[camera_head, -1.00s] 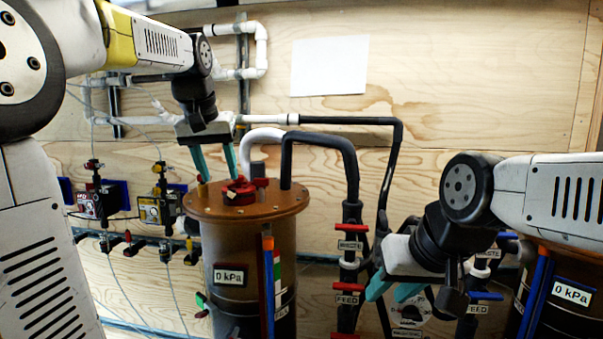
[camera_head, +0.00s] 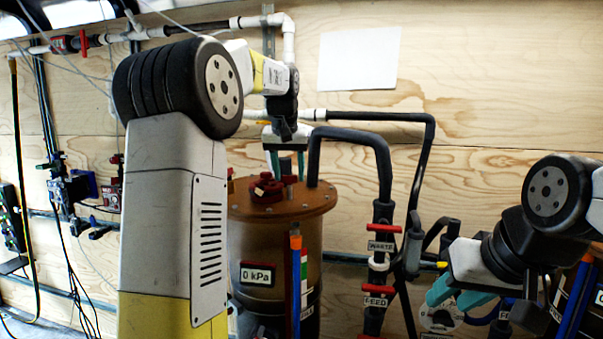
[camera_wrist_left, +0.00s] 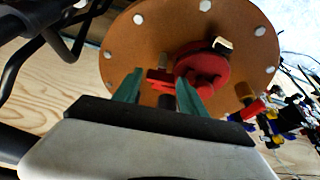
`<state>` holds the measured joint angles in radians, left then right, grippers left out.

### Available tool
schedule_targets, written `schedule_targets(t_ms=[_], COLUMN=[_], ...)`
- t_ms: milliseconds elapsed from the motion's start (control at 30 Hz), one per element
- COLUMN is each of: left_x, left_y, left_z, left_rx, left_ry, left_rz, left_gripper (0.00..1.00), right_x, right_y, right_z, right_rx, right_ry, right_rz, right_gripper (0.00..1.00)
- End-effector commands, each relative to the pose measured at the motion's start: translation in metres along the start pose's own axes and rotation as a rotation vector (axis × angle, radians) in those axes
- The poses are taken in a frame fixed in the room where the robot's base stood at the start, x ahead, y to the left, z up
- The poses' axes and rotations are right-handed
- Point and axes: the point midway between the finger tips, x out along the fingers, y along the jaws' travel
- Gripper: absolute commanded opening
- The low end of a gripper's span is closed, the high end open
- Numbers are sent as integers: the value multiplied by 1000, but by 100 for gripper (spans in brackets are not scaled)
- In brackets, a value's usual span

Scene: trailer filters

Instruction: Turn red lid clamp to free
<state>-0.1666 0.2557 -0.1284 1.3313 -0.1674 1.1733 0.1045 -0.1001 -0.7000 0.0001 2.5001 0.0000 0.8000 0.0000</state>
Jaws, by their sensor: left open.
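The red lid clamp (camera_head: 266,188) sits on the brown round lid (camera_head: 318,205) of the 0 kPa tank (camera_head: 305,243). My left gripper (camera_head: 287,164) is open, pointing down just above and behind the clamp. In the left wrist view, the clamp's round red body (camera_wrist_left: 205,66) is partly behind the right finger. A smaller red piece (camera_wrist_left: 158,76) shows between the teal fingers; whether they touch it I cannot tell. My right gripper (camera_head: 456,297) hangs at the lower right, away from the lid, its two teal fingers apart with nothing seen between them.
A black hose (camera_head: 350,134) arches up from the lid close to my left gripper. Pipes with red handles labelled WASTE and FEED (camera_head: 378,290) stand right of the tank. A plywood wall (camera_head: 460,60) is behind. My left forearm covers part of the left side.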

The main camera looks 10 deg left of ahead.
Motion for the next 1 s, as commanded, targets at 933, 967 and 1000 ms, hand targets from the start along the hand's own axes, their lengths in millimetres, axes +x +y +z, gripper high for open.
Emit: schedule_targets(t_ms=[933,967,1000], left_x=[1,1,1], left_y=[-1,-2,-2], left_z=[0,0,0], left_rx=[21,28,41], left_ry=[1,1,1], left_rz=[9,12,17], left_gripper=[0,0,0], right_x=[0,0,0], right_y=[0,0,0], right_z=[0,0,0], right_rx=[0,0,0], right_ry=[0,0,0], right_rz=[0,0,0], right_gripper=[36,36,36])
